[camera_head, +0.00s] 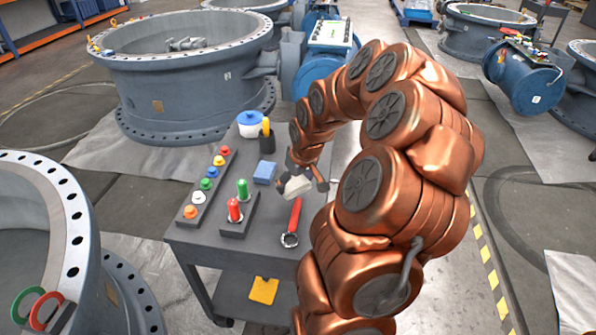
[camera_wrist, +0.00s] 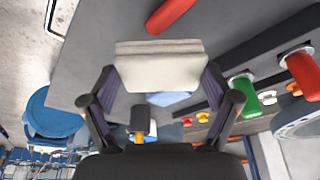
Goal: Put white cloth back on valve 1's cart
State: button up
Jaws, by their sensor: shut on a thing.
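My gripper (camera_head: 303,184) is shut on the folded white cloth (camera_head: 295,188), over the right part of a dark grey cart top (camera_head: 218,248). In the wrist view the cloth (camera_wrist: 160,66) is a flat folded pad held between the two dark fingers (camera_wrist: 160,80). The cart's grey top (camera_wrist: 100,35) lies behind it. I cannot tell whether the cloth touches the cart top. Part of the cart's right side is hidden behind my arm. No number shows to tell which valve this cart belongs to.
On the cart are a blue block (camera_head: 265,172), a red-handled ring tool (camera_head: 292,222), a stand with red (camera_head: 234,210) and green pieces, a row of coloured knobs (camera_head: 208,184), and a blue-lidded pot (camera_head: 249,124). Large grey valve bodies (camera_head: 185,85) stand behind and at left.

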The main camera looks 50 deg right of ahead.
jog(key=w+d, duration=0.4)
jog(key=d, duration=0.1)
jog(key=w+d+f, duration=0.1)
jog(key=w+d, duration=0.1)
jog(key=shift+d+p, duration=0.2)
jog(key=shift+p, duration=0.2)
jog(key=shift+f, duration=1.75)
jog(key=shift+f, duration=0.15)
jog(key=o, duration=1)
jog(key=shift+c, duration=0.2)
